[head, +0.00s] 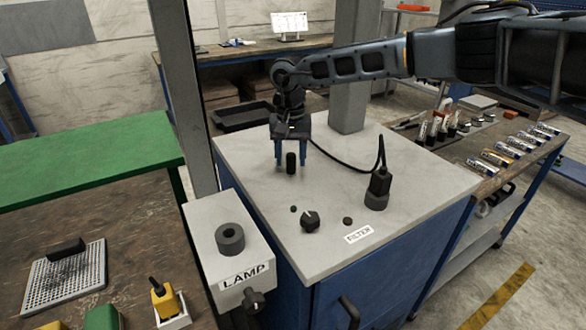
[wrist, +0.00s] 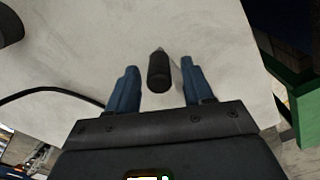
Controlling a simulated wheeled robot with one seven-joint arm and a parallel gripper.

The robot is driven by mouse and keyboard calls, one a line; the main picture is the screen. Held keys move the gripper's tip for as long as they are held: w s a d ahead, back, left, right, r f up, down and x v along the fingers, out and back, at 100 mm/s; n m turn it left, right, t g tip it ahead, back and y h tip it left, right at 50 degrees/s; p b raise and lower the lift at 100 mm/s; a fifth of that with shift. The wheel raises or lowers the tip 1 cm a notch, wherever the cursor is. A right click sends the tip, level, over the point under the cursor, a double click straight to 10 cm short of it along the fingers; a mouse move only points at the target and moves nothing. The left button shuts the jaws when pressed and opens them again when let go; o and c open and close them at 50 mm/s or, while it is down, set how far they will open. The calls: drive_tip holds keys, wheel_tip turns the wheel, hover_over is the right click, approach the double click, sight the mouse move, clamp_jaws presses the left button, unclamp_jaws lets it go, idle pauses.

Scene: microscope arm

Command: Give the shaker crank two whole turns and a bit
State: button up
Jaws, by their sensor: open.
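A black upright cylindrical handle (head: 291,163), which looks like the shaker crank's grip, stands on the pale top of the blue cabinet (head: 425,180). In the wrist view the handle (wrist: 158,72) lies between the finger lines, with a gap on each side. My gripper (head: 291,168) points down over it with its two blue fingers open. The fingers (wrist: 159,68) do not touch the handle in the wrist view. The crank's arm and pivot cannot be made out.
A black pointer knob (head: 310,222), small buttons and a FILTER label (head: 359,234) are nearer the front. A black plug (head: 378,188) with a looping cable stands to the right. A grey post (head: 349,80) rises behind. A LAMP box (head: 215,255) stands front left.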

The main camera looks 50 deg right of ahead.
drive_tip(key=shift+r, duration=3.95)
